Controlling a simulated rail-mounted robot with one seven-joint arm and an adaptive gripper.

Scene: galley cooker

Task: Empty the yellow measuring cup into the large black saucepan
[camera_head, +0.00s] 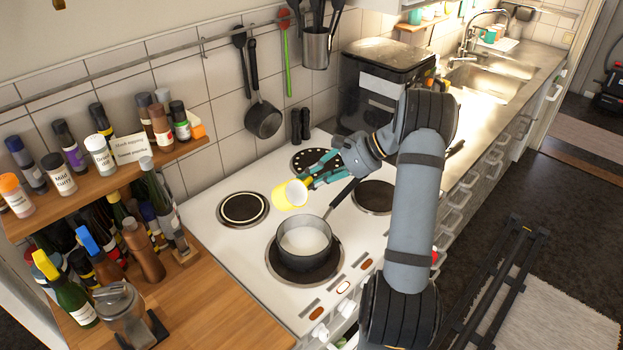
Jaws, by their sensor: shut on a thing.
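The yellow measuring cup (290,195) is in the air above the cooker, just behind and above the saucepan. It is tilted on its side, with its pale mouth toward the right front. My gripper (312,178) comes from the right and is shut on the cup at its right side. The large black saucepan (304,262) stands on the front left hotplate, its handle pointing to the back right. Something whitish shows inside the pan. I cannot tell what is left inside the cup.
The white cooker top (215,252) has a free hotplate (243,208) at the left. A wooden shelf (120,185) with bottles and spice jars stands at the left. A black box-shaped appliance (375,85) stands behind my arm.

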